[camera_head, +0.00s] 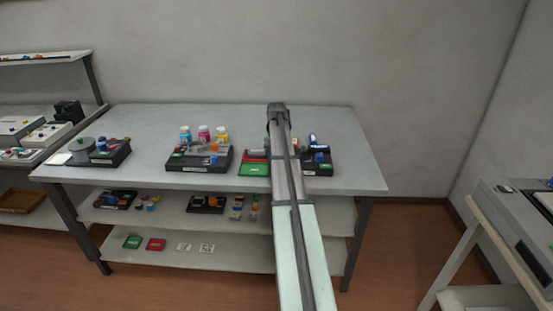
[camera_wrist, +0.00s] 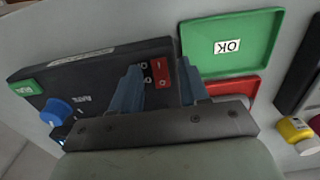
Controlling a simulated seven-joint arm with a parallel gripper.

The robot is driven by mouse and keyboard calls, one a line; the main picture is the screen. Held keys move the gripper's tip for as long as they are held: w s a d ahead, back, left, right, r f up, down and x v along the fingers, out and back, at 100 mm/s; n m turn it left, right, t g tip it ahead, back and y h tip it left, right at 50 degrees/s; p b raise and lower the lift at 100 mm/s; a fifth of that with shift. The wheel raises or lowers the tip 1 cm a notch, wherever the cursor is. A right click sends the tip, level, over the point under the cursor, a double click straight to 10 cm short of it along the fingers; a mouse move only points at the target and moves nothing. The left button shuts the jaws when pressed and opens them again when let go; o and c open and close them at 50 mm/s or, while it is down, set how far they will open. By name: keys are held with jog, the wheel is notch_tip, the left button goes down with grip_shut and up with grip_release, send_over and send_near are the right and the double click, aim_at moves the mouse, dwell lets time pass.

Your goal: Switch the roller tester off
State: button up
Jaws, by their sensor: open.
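The roller tester is a black box (camera_wrist: 60,75) in the wrist view, with a blue knob (camera_wrist: 58,112), a green label at its left end and ON/OFF lettering. A small red switch (camera_wrist: 161,72) sits at its right end beside that lettering. I cannot tell which way the switch is set. My gripper (camera_wrist: 158,88) is open and empty, its two blue-grey fingers on either side of the switch area. I cannot tell whether they touch the box. In the head view the tester (camera_head: 318,168) is partly hidden behind my arm, and my fingertips are hidden.
A green tray marked OK (camera_wrist: 262,50) and a red tray (camera_wrist: 236,87) lie close beside the tester. A yellow bottle (camera_wrist: 294,129) stands at the right of the wrist view. Another black device (camera_head: 200,165) stands left on the grey table (camera_head: 140,125), with bottles behind it.

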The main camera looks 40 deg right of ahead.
grip_shut()
jog(key=shift+w+d+g+y, duration=0.2)
jog(key=shift+g+y, duration=0.4)
dwell(0.4)
grip_release()
jog(key=shift+r, duration=0.1)
